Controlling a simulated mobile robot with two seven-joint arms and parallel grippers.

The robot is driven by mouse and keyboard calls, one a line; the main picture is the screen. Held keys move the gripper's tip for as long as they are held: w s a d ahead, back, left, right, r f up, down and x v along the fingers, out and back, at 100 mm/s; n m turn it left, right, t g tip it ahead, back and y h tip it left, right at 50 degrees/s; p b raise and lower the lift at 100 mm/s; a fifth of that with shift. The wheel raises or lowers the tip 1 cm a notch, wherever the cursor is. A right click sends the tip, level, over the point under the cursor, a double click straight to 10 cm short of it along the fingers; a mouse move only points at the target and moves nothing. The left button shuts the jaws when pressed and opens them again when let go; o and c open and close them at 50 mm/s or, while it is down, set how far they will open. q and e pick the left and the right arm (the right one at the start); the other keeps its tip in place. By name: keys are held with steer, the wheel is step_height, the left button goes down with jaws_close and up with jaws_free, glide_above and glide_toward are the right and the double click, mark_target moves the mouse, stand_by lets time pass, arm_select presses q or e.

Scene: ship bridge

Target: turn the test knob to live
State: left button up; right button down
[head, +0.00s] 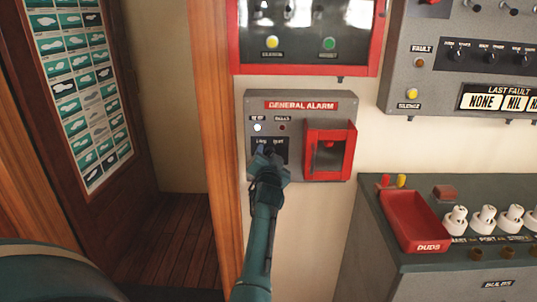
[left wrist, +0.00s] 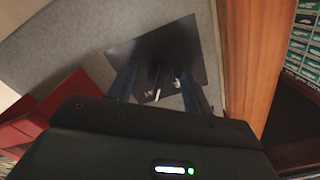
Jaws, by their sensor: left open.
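The grey general alarm panel (head: 262,103) is on the wall in the head view. Its black knob plate (head: 281,142) has two small labels too small to read surely. My left gripper (head: 268,158) is at this plate and hides the knob in the head view. In the left wrist view my left gripper (left wrist: 159,84) is open, its two fingers reaching to the dark plate (left wrist: 150,42). A small dark knob (left wrist: 160,74) shows between the fingers, with a white mark near it. I cannot tell whether the fingers touch it. My right gripper is not in view.
A red guarded box (head: 342,165) sits right beside the plate; it also shows in the left wrist view (left wrist: 60,97). A wooden post (head: 213,110) stands close on the left. A red-framed cabinet (head: 306,70) is above. A console with a red tray (head: 413,222) is lower right.

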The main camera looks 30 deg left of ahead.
arm_select(q)
steer(key=shift+w, duration=0.1)
steer(key=shift+c, duration=0.3)
steer(key=shift+c, duration=0.7)
steer(key=c, duration=0.8)
